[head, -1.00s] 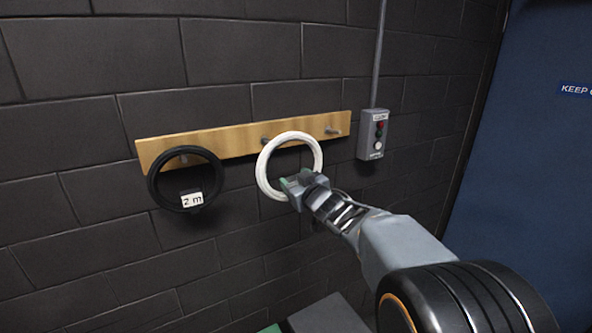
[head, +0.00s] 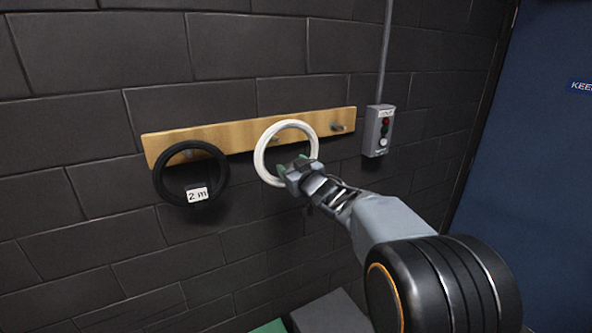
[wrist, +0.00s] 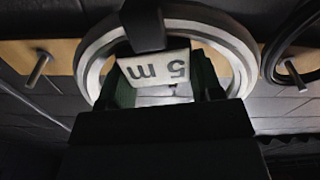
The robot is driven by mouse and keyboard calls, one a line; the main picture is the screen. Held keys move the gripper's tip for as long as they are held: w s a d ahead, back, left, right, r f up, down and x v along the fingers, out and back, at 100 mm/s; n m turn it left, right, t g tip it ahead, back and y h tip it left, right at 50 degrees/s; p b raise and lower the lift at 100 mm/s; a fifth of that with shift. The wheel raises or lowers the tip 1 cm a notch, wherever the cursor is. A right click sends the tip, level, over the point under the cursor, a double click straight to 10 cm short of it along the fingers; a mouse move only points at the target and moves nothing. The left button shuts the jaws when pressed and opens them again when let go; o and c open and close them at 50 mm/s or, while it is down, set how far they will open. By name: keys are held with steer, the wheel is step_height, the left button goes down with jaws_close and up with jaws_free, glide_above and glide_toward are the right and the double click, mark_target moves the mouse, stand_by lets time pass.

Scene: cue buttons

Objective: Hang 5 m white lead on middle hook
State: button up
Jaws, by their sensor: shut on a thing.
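The white lead (head: 259,158) is a coiled ring held up at the middle of the wooden hook board (head: 222,136). My gripper (head: 293,170) is shut on the ring's lower right part. In the wrist view the white lead (wrist: 92,62) fills the top middle, with its "5 m" tag (wrist: 155,72) between the fingers. The middle hook (head: 274,138) shows inside the ring in the head view. I cannot tell whether the ring is over the hook or in front of it. The right hook (head: 338,127) is bare.
A black lead (head: 160,182) tagged "2 m" hangs at the left hook. A grey button box (head: 378,131) with a conduit is on the wall right of the board. A blue door (head: 545,150) stands at the far right. Wall below the board is clear.

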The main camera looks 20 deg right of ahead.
mark_target(288, 164)
steer(key=shift+x, duration=2.6)
steer(key=shift+w+a+f+b, duration=0.1)
steer(key=shift+w+f+b, duration=0.3)
steer(key=shift+f, duration=0.25)
steer(key=shift+w+a+f+b, duration=0.1)
steer(key=shift+w+f+b, duration=0.25)
steer(key=shift+f, duration=0.3)
